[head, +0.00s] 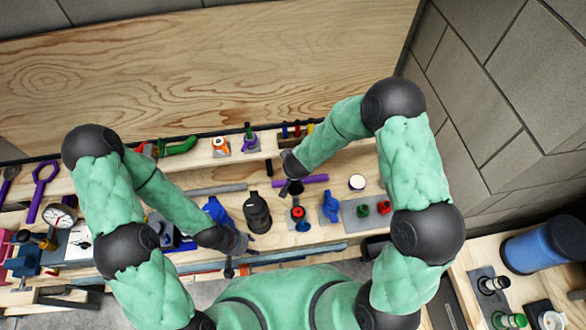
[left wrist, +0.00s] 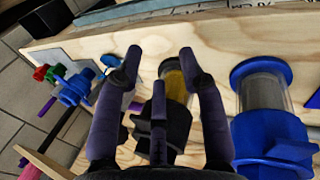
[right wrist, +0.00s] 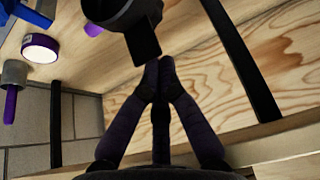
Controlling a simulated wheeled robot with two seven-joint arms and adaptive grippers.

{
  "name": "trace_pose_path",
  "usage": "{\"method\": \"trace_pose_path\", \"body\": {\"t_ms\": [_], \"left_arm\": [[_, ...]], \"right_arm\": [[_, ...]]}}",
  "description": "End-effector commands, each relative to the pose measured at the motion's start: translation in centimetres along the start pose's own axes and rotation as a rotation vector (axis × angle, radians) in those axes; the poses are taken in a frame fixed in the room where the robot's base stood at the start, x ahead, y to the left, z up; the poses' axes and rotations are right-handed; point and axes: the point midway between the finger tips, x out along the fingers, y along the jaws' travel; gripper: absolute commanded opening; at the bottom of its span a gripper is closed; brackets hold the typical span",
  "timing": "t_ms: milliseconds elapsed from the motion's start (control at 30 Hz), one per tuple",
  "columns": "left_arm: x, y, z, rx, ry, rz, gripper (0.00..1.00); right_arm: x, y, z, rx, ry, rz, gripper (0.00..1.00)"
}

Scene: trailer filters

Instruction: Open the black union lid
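The black union (head: 257,212) stands on the bench in the middle of the head view. In the left wrist view its black body (left wrist: 176,130) shows with an amber clear part, partly hidden by my fingers. My left gripper (head: 232,262) is near the bench's front edge, left of and in front of the union. In the left wrist view its fingers (left wrist: 160,62) are spread and hold nothing. My right gripper (head: 292,183) is at the back over a purple bar. Its fingertips (right wrist: 158,70) are together, close to a black part with a flat tab (right wrist: 122,18); contact is unclear.
A blue filter housing (left wrist: 262,90) is close beside the union. A red-topped fitting (head: 298,213), a blue valve (head: 330,206) and a grey plate (head: 362,222) are to the right. A purple bar (head: 314,179) lies behind. A raised shelf (head: 192,154) runs along the back.

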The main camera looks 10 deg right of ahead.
Motion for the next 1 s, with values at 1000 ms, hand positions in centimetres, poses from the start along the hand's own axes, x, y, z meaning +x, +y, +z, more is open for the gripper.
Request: {"method": "trace_pose_path", "body": {"t_ms": [1000], "left_arm": [[5.2,-1.8,-0.2,0.0,-0.001,0.0,0.4]], "right_arm": [[-2.5,-0.1,3.8,0.0,0.192,-0.004,0.0]]}}
